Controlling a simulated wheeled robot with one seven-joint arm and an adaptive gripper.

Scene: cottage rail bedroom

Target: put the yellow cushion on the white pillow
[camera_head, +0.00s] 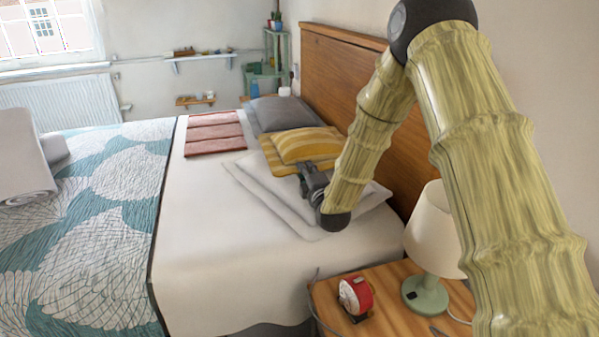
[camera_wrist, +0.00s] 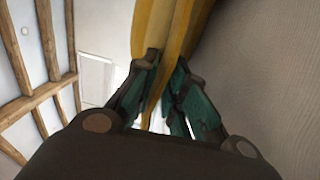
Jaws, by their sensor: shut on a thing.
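The yellow cushion (camera_head: 308,144) has pale stripes and shows just beyond my gripper (camera_head: 303,170) in the head view. My gripper is shut on its edge; in the wrist view the fingers (camera_wrist: 160,68) pinch the yellow fabric (camera_wrist: 165,22). The white pillow (camera_head: 262,187) lies flat on the bed near the headboard, below and on the near side of the cushion. My gripper and forearm hide part of the pillow. Whether the cushion touches the pillow cannot be told.
More mustard fabric (camera_head: 271,159) shows under the cushion. Grey pillows (camera_head: 283,112) and a folded red blanket (camera_head: 215,134) lie farther back. The wooden headboard (camera_head: 340,75) stands close on the right. A nightstand (camera_head: 385,318) in front holds a lamp (camera_head: 432,232) and a red clock (camera_head: 356,295).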

